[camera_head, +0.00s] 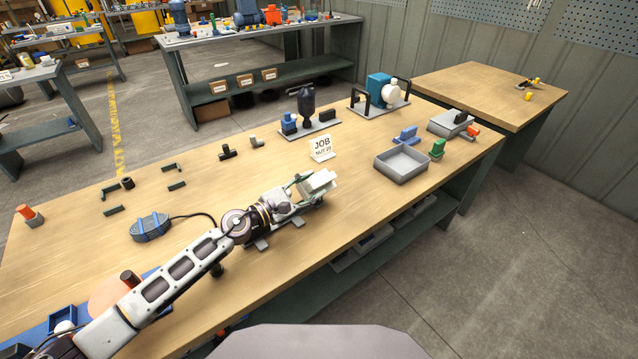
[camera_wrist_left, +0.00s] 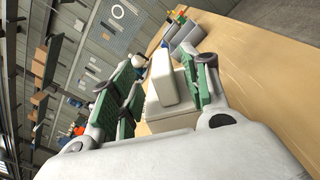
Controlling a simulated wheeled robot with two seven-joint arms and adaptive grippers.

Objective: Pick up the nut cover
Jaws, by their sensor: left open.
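A cream, blocky part (camera_head: 318,182), which looks like the nut cover, sits over the front of the workbench. My left gripper (camera_head: 306,188) reaches it from the left, with its fingers at the part's near end. In the left wrist view the cream part (camera_wrist_left: 164,88) stands between the green-padded fingers of the open left gripper (camera_wrist_left: 167,72). Whether either pad touches it I cannot tell. My right gripper is not in view.
A white job sign (camera_head: 321,148) stands behind the gripper. A blue-grey device (camera_head: 151,227) with a cable lies left. The bench top between sign and tray is clear.

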